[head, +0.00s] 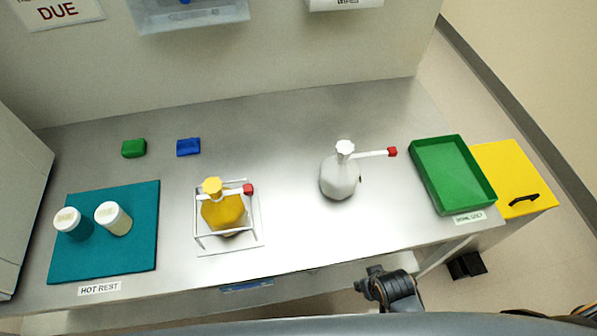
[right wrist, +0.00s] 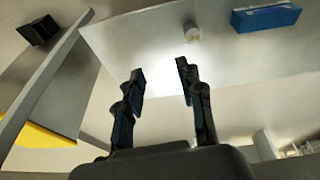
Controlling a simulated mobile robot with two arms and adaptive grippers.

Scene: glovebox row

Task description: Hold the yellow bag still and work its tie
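The yellow bag (head: 222,212) stands upright inside a white open-frame holder (head: 200,240) on the bench, left of the middle in the head view. Its neck is gathered under a yellow top, and a short tie with a red end (head: 248,189) sticks out to the right. My right gripper (right wrist: 161,72) is open and empty in the right wrist view, with nothing between its fingers. Part of my right arm shows at the bottom of the head view, in front of the bench and well away from the bag. My left gripper is not in view.
A white bag (head: 339,178) with a longer red-ended tie stands right of the yellow one. A green tray (head: 417,172) is at the right end, beside a yellow lid (head: 512,170). Two white-capped jars sit on a teal mat (head: 140,215). Green (head: 134,148) and blue (head: 188,147) blocks lie behind.

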